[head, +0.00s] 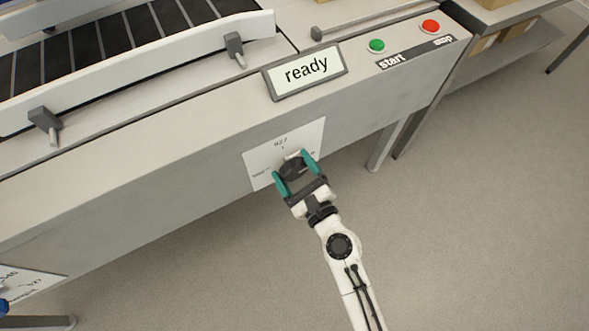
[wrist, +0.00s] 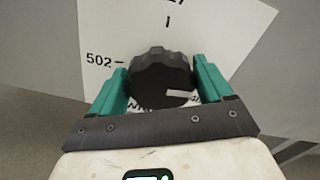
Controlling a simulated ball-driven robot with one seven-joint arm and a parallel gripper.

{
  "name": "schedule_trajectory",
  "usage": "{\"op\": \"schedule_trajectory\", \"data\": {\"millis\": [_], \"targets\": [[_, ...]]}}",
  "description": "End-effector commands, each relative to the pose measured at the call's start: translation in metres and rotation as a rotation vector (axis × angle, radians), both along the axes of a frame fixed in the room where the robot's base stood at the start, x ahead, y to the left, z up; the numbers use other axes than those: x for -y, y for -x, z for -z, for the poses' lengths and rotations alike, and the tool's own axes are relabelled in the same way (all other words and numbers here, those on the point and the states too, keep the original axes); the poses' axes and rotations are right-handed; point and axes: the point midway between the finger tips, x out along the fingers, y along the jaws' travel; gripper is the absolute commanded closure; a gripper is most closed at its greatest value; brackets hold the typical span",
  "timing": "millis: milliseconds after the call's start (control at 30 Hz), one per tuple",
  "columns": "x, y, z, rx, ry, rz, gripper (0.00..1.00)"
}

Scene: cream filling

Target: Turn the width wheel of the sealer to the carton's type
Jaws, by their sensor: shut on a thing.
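The width wheel (wrist: 160,80) is a black knob with a scalloped edge on a white dial plate (wrist: 225,30) on the sealer's front. My gripper (head: 292,163) is shut on the wheel, one green finger on each side; the fingers also show in the wrist view (wrist: 160,70). A pale pointer mark on the wheel lies toward its right in the wrist view. The plate reads 502 at the left; a label ending in 27 at the top is cut off. Lettering below the wheel is mostly hidden. In the head view the sealer's display (head: 305,69) reads "ready".
A green start button (head: 376,46) and a red stop button (head: 430,27) sit on the sealer's top at the right. Another white plate (head: 30,283) is at the lower left. The floor in front is clear.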

Motion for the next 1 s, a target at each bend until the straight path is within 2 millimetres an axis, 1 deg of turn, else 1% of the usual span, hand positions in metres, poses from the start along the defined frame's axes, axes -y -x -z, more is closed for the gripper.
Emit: {"op": "schedule_trajectory", "data": {"millis": [1000], "targets": [[-0.0024,0.002,0.0051,0.541,0.801,-0.002,0.51]]}}
